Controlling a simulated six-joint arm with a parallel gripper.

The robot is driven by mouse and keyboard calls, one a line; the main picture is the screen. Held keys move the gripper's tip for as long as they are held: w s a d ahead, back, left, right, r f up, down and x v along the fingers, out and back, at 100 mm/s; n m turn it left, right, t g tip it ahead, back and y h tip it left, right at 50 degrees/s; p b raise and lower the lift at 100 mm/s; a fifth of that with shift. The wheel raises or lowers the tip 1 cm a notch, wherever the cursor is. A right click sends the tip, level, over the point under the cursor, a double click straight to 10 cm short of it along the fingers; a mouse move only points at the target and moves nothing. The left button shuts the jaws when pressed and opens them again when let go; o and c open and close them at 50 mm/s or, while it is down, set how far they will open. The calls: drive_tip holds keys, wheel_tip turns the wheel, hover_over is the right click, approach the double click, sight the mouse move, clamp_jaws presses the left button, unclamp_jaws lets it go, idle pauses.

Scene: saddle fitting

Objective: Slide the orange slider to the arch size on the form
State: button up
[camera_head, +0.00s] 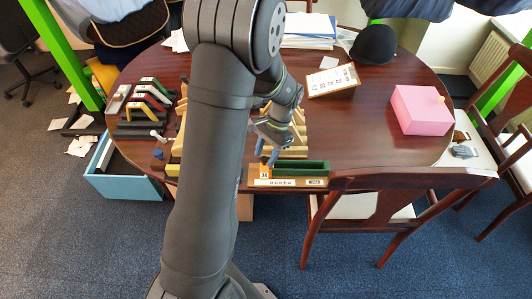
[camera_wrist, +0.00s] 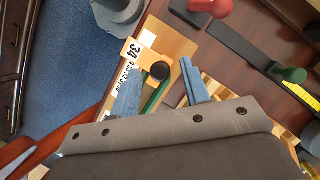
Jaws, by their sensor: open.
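The orange slider (camera_head: 264,172) stands at the left end of the form (camera_head: 318,182), a wooden board with a white scale strip and a "WIDTH" label at the table's front edge. In the wrist view the slider (camera_wrist: 132,51) carries a tag reading 34, with a dark round knob (camera_wrist: 160,71) beside it. My gripper (camera_head: 268,158) is over the slider; in the wrist view my gripper (camera_wrist: 162,68) is open, with one blue finger on each side of the knob. Contact cannot be told. The scale strip (camera_wrist: 123,80) is partly hidden by a finger.
A green trough (camera_head: 305,167) lies on the form. Several coloured arches (camera_head: 150,90) stand at the left of the table. A chair (camera_head: 375,195) stands close in front.

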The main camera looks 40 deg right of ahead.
clamp_jaws()
drive_tip(key=shift+s+d, duration=0.55)
unclamp_jaws()
drive_tip(key=v, duration=1.7)
drive_tip(key=shift+d+r, duration=0.15)
